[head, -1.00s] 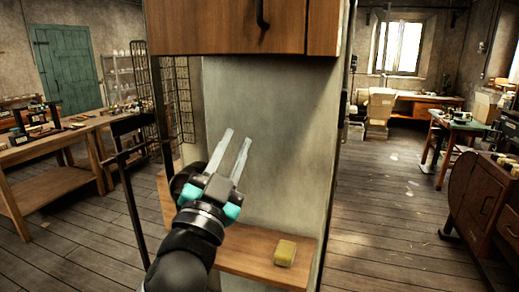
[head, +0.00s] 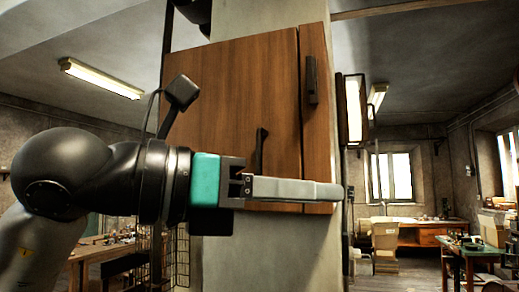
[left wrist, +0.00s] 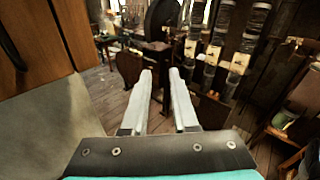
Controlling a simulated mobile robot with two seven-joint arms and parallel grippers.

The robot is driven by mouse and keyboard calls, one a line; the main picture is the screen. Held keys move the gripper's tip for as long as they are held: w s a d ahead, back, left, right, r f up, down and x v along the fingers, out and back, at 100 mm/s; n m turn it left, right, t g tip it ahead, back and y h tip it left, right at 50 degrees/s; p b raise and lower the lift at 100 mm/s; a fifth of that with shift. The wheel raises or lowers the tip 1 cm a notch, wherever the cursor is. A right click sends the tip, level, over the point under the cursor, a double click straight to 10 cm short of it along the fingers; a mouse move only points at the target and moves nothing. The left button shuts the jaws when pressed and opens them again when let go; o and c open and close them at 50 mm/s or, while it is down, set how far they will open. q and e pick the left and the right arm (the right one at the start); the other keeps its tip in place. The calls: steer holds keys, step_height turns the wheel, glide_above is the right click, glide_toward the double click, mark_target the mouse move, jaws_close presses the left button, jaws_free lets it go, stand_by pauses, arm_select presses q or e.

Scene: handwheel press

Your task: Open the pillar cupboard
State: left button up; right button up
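The pillar cupboard (head: 225,85) is a brown wooden box high on the pale pillar. Its wide panel bears a dark upright handle (head: 261,148), and the narrow panel to the right bears another dark handle (head: 311,78). The wide panel looks shut. My left gripper (head: 338,192) crosses in front of the cupboard's lower part, fingers pointing right, below the first handle and not holding it. In the left wrist view its fingers (left wrist: 160,72) are apart with nothing between them. The cupboard (left wrist: 75,28) and a dark handle (left wrist: 9,46) show at upper left there. My right gripper is not in view.
The pillar (head: 290,250) stands below the cupboard. A lit lamp (head: 353,107) hangs just right of it. Benches and a green table (head: 472,250) stand farther back. The left wrist view shows machinery and shelving (left wrist: 225,55) beyond the fingers.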

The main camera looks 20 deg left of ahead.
mark_target(257, 148)
arm_select(q)
steer(key=a+r+n+t+y, duration=0.65)
steer(key=a+y, duration=0.25)
steer(key=a, duration=0.4)
steer(key=p+x, duration=0.1)
steer(key=x, duration=0.3)
steer(key=p+x, duration=0.2)
steer(key=x, duration=0.3)
steer(key=r+p+x, duration=0.1)
steer(key=p+x, duration=0.1)
steer(key=x, duration=0.3)
steer(key=shift+w+a, duration=0.25)
steer(key=shift+w+d+f, duration=0.1)
steer(key=shift+w+d, duration=0.05)
steer(key=shift+w, duration=0.5)
steer(key=shift+c, duration=0.4)
jaws_close()
